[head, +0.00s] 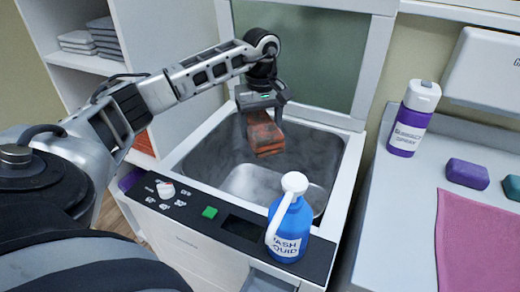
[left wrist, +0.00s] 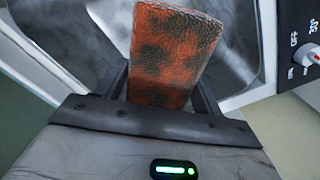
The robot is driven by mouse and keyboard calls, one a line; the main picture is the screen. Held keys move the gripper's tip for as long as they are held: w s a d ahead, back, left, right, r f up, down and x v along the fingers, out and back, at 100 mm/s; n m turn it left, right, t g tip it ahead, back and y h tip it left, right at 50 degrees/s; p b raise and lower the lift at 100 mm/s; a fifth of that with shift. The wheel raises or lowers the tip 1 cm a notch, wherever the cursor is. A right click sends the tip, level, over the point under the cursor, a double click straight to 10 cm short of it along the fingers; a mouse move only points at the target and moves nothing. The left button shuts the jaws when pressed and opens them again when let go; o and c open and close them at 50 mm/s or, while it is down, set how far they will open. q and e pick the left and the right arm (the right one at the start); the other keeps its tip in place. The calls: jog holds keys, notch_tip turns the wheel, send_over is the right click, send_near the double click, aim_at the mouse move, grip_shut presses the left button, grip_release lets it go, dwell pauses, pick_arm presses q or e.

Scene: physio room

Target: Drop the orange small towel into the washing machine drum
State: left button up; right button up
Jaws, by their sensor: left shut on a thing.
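The orange small towel (head: 264,134) with dark patches hangs from my left gripper (head: 262,103), over the open washing machine drum (head: 200,160). My left gripper is shut on the towel, which also shows between its fingers in the left wrist view (left wrist: 165,55). The drum is a grey metal tub, and its wall also shows behind the towel in the left wrist view (left wrist: 70,30). The machine's lid (head: 300,52) stands raised behind the opening. My right gripper is not in view.
A blue wash liquid bottle (head: 290,222) stands on the machine's front panel, near the drum's front edge. A purple spray bottle (head: 412,118), soap bars (head: 467,173) and a pink towel (head: 480,240) are on the counter at right. Shelves with folded grey towels (head: 78,40) stand at left.

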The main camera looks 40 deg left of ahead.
pick_arm(q)
jog(key=shift+s+f+b, duration=0.1)
jog(key=shift+f+b, duration=0.25)
jog(key=shift+f, duration=0.25)
notch_tip(320, 180, down, 3)
jog(key=b, duration=0.2)
jog(key=shift+b, duration=0.35)
jog(key=shift+f+b, duration=0.45)
jog(key=shift+f, duration=0.2)
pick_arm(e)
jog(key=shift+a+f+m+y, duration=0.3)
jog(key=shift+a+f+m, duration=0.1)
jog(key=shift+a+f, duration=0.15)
pick_arm(q)
jog(key=shift+r, duration=0.1)
jog(key=o, duration=1.1)
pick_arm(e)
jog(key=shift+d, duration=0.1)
pick_arm(q)
jog(key=shift+o, duration=0.2)
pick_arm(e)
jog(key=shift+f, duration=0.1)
